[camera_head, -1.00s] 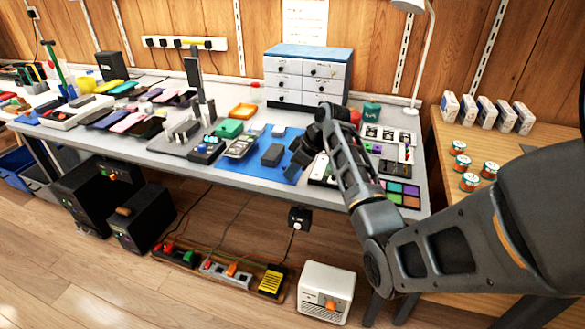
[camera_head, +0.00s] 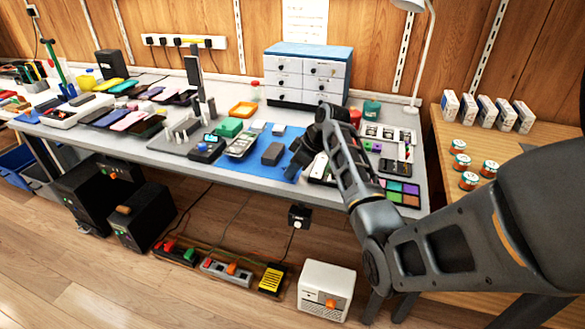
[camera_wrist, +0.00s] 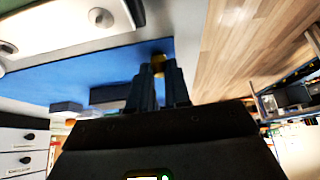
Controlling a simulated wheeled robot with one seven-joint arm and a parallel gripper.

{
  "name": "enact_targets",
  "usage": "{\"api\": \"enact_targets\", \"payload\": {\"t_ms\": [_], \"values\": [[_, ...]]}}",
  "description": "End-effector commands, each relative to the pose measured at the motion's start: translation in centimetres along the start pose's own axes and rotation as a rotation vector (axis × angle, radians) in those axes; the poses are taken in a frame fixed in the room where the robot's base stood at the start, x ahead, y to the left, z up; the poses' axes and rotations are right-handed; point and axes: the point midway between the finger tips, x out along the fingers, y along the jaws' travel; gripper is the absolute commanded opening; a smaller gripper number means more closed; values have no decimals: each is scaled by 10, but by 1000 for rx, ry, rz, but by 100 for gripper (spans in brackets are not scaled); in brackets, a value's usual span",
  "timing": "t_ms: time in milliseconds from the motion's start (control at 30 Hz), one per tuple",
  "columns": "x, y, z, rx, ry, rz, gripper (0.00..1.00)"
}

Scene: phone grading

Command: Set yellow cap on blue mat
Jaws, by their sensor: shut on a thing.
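The yellow cap (camera_wrist: 158,62) shows small and dark between my fingertips in the wrist view, and my gripper (camera_wrist: 160,76) is shut on it. The blue mat (camera_wrist: 85,75) spreads below and beside the fingertips in the wrist view. In the head view the blue mat (camera_head: 291,133) lies near the front edge of the workbench, and my gripper (camera_head: 295,168) is low over its right side. The cap is hidden in the head view. I cannot tell whether the cap touches the mat.
A dark grey block (camera_head: 272,154) stands on the mat, left of my gripper. A clear-topped device (camera_head: 241,145) and a green box (camera_head: 229,127) are further left. A tray of parts (camera_head: 390,135) lies to the right. A drawer cabinet (camera_head: 306,75) stands behind.

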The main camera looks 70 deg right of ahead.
Motion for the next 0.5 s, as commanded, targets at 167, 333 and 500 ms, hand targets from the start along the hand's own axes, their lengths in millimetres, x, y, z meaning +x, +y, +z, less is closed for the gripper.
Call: {"api": "enact_targets", "payload": {"t_ms": [167, 333, 500], "values": [[0, 0, 0, 0, 0, 0, 0], [0, 0, 0, 0, -1, 0, 30], [0, 0, 0, 1, -1, 0, 46]]}}
